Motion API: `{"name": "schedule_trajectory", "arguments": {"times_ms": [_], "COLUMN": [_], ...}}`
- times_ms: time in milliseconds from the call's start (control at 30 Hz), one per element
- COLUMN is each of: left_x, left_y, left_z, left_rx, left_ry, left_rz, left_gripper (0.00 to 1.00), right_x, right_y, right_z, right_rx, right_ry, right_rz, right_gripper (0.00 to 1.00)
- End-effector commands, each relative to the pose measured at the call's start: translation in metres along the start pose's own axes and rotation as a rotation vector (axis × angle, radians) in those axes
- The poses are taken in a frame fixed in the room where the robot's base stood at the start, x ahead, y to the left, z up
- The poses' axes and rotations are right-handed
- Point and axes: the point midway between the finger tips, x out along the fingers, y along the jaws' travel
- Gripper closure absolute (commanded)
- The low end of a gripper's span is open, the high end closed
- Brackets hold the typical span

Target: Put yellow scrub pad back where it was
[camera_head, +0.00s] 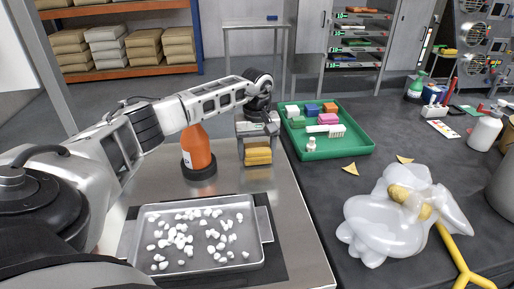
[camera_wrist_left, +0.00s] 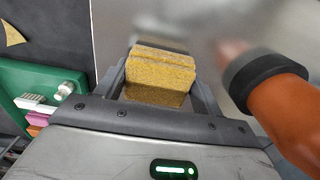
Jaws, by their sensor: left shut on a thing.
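The yellow scrub pad (camera_head: 257,156) is a rough yellow-brown block at the far end of the metal counter, just left of the green tray (camera_head: 354,148). My left gripper (camera_head: 258,143) is shut on it; in the left wrist view the pad (camera_wrist_left: 160,72) sits between the two fingers. I cannot tell whether the pad touches the counter. The green tray stands on the dark table and holds several coloured blocks, a white brush (camera_head: 334,130) and a small white item. My right gripper is not in view.
An orange bottle (camera_head: 197,150) with a black collar at its lower end stands left of my left gripper. A metal tray of white lumps (camera_head: 254,257) lies nearer. Yellow chips (camera_head: 351,169) and a clear plastic bag (camera_head: 385,215) lie on the dark table.

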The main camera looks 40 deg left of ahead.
Motion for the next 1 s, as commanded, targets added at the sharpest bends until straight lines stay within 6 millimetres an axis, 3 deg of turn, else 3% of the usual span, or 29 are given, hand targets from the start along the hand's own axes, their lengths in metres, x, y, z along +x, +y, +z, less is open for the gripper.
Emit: {"name": "schedule_trajectory", "arguments": {"times_ms": [367, 400, 467, 767, 867, 1000], "left_x": [0.007, 0.006, 0.006, 0.004, -0.002, -0.025], "left_y": [0.0, 0.0, 0.0, 0.0, 0.0, 0.001], "left_z": [0.0, 0.0, 0.0, 0.0, -0.001, -0.001], "left_rx": [0.0, 0.0, 0.0, 0.0, 0.0, 0.001], "left_ry": [0.001, 0.001, 0.001, 0.001, 0.002, 0.006], "left_rz": [0.002, 0.002, 0.002, 0.002, 0.003, 0.006], "left_gripper": [0.54, 0.27, 0.11, 0.11, 0.11, 0.11], "right_x": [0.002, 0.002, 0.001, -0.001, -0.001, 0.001], "right_y": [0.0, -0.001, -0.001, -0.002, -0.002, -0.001], "right_z": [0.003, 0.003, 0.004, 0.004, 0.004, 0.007], "right_rx": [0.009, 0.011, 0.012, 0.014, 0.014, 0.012], "right_ry": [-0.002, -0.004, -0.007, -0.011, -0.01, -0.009], "right_rz": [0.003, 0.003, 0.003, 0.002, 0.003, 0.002], "right_gripper": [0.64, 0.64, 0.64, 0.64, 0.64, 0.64]}}
